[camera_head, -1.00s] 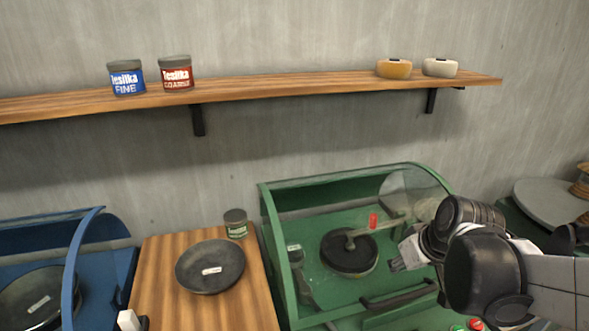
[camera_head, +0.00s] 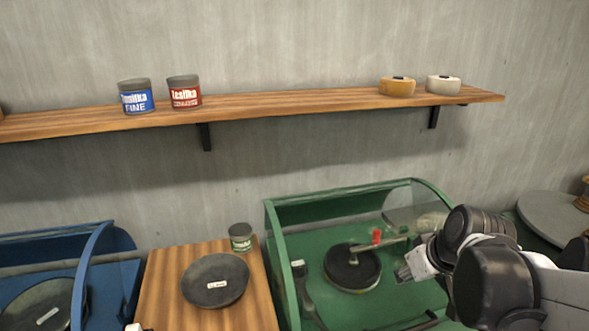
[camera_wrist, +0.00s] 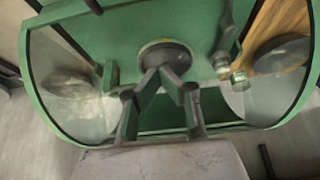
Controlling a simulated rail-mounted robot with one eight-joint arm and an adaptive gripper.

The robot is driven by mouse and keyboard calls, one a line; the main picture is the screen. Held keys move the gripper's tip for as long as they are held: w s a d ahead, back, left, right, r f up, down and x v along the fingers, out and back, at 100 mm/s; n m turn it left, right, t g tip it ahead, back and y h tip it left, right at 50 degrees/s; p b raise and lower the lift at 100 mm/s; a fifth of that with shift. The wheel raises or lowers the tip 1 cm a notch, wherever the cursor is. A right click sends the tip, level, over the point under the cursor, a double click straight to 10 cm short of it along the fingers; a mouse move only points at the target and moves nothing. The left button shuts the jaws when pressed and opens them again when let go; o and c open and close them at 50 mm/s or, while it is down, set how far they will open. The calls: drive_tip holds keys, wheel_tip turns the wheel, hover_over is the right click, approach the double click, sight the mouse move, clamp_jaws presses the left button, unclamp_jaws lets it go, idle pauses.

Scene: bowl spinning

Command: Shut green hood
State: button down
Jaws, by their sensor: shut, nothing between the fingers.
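The green hood (camera_head: 281,255) is on the green machine at the lower right in the head view. It has a green frame and clear curved panels. Its dark handle (camera_head: 424,322) shows at the bottom edge of the picture, partly cut off. How far the hood is open is hard to tell. Inside are a dark round plate (camera_head: 345,275) and an arm with a red knob (camera_head: 376,237). My gripper (camera_head: 403,273) overlaps the machine's right part, apart from the handle. In the wrist view its fingers (camera_wrist: 162,74) are closed together with nothing between, overlapping the dark plate.
A dark bowl (camera_head: 215,281) and a small tin (camera_head: 240,237) sit on a wooden surface (camera_head: 163,275) left of the machine. A blue machine (camera_head: 88,270) stands further left. A wall shelf (camera_head: 290,103) holds two cans and two round blocks.

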wheel_tip(320, 180, up, 6)
drive_tip(key=p, duration=0.4)
drive_tip(key=shift+p, duration=0.3)
drive_tip(key=shift+s+a, duration=0.1)
drive_tip(key=s+a+f+m+t+h+b, duration=0.1)
drive_tip(key=s+a+f+m+b, duration=0.1)
drive_tip(key=s+a+b, duration=0.5)
drive_tip(key=shift+s+f+t+b, duration=0.3)
drive_tip(key=shift+s+f+b, duration=0.15)
drive_tip(key=shift+s+b, duration=0.5)
idle(0.8)
